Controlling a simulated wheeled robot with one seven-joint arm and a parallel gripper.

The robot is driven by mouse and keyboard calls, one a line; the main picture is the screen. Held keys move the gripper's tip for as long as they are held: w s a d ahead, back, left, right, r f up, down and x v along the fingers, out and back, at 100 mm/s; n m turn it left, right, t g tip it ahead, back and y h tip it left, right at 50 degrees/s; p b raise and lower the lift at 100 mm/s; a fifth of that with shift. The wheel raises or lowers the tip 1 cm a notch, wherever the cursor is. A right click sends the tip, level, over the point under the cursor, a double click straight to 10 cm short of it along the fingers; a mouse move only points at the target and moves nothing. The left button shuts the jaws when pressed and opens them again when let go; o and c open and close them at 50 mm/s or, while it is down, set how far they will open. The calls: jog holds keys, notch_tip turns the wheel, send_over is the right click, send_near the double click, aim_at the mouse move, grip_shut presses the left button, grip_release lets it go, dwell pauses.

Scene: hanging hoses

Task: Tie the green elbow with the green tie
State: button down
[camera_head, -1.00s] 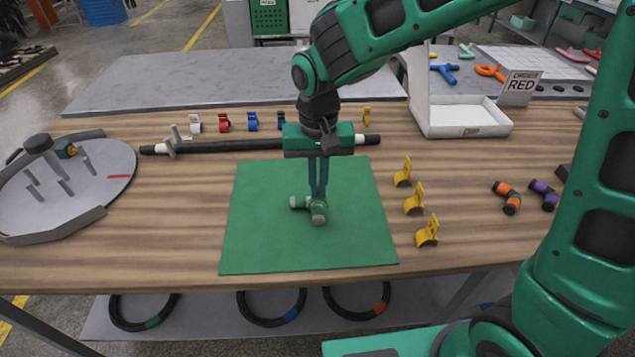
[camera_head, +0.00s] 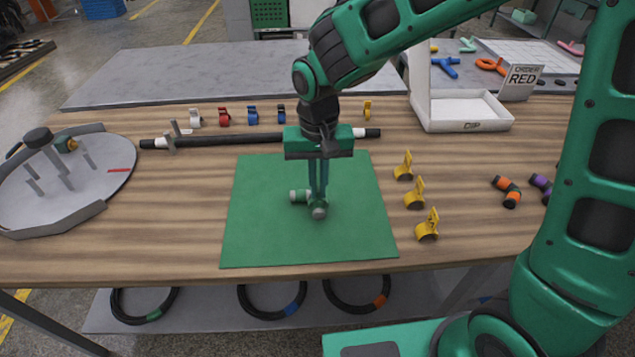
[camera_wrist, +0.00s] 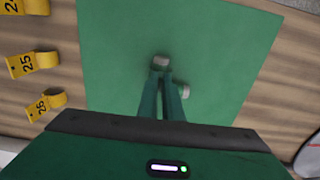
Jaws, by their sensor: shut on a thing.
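The green elbow (camera_head: 301,196) with grey ends lies on the green mat (camera_head: 265,235) in the middle of the table. My gripper (camera_head: 318,192) points straight down and is shut on the elbow. In the wrist view the two fingers (camera_wrist: 165,90) hide most of the elbow, and only its grey ends (camera_wrist: 161,62) stick out. I cannot make out a green tie in either view.
Several yellow clips (camera_head: 416,194) stand right of the mat. Orange and purple elbows (camera_head: 507,191) lie farther right. A black bar (camera_head: 240,141) crosses behind the mat, with coloured clips (camera_head: 224,117) beyond. A round grey tray (camera_head: 100,190) is at left, a white box (camera_head: 465,125) at back right.

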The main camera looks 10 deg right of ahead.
jog(key=shift+f, duration=0.8)
dwell(0.7)
jog(key=c, duration=1.8)
grip_release()
jog(key=shift+c, duration=0.2)
